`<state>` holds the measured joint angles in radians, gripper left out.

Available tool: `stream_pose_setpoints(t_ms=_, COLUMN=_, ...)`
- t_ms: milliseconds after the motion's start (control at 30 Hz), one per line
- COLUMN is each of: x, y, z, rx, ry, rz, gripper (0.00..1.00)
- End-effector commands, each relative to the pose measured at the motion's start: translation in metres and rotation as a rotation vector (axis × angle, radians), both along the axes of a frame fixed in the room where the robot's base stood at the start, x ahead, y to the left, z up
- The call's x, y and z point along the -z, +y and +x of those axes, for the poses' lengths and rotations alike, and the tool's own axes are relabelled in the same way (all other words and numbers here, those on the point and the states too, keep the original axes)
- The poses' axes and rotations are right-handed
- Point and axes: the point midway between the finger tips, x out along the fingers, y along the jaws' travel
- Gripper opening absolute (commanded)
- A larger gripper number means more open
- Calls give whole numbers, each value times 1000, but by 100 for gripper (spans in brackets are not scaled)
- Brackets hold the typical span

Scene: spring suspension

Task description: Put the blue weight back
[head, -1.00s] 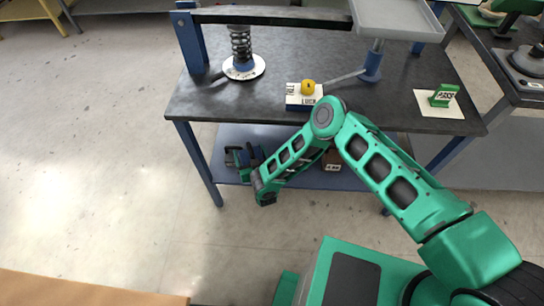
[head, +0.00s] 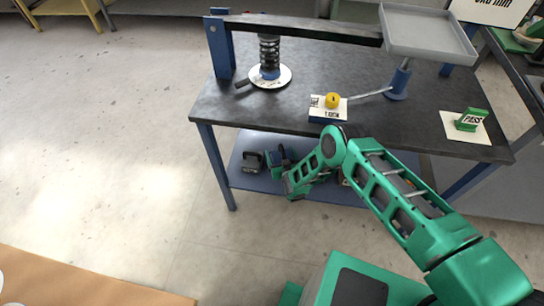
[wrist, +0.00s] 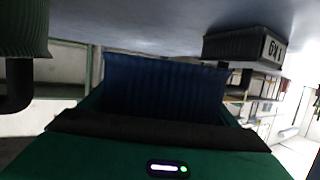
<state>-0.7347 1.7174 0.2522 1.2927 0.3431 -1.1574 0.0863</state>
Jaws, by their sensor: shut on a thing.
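My gripper (head: 296,184) is at the front of the blue lower shelf, under the dark tabletop. In the wrist view, a dark blue ribbed block (wrist: 165,82), which looks like the blue weight, stands upright between the dark jaw pads. My gripper is shut on it. Blue also shows just behind my gripper in the head view, partly hidden by the hand. Whether the weight touches the shelf cannot be told.
A dark weight (head: 252,161) stands on the shelf (head: 245,181) left of my gripper; a labelled dark block (wrist: 240,46) and a green ribbed one (wrist: 22,28) show in the wrist view. Above are a spring (head: 269,52), a grey tray (head: 425,35) and a yellow knob (head: 332,100).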

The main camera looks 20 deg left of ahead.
Motion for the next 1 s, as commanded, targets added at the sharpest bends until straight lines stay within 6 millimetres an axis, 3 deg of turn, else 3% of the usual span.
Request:
stream_pose_setpoints(t_ms=200, x=4, y=-3, z=16, rx=1, ry=-6, rz=7, gripper=19)
stream_pose_setpoints(t_ms=367, x=10, y=-4, z=17, rx=0, ry=-6, rz=5, gripper=19)
stream_pose_setpoints(t_ms=700, x=41, y=-4, z=17, rx=2, ry=-6, rz=7, gripper=19)
stream_pose_setpoints(t_ms=1000, x=45, y=-4, z=17, rx=2, ry=-6, rz=7, gripper=19)
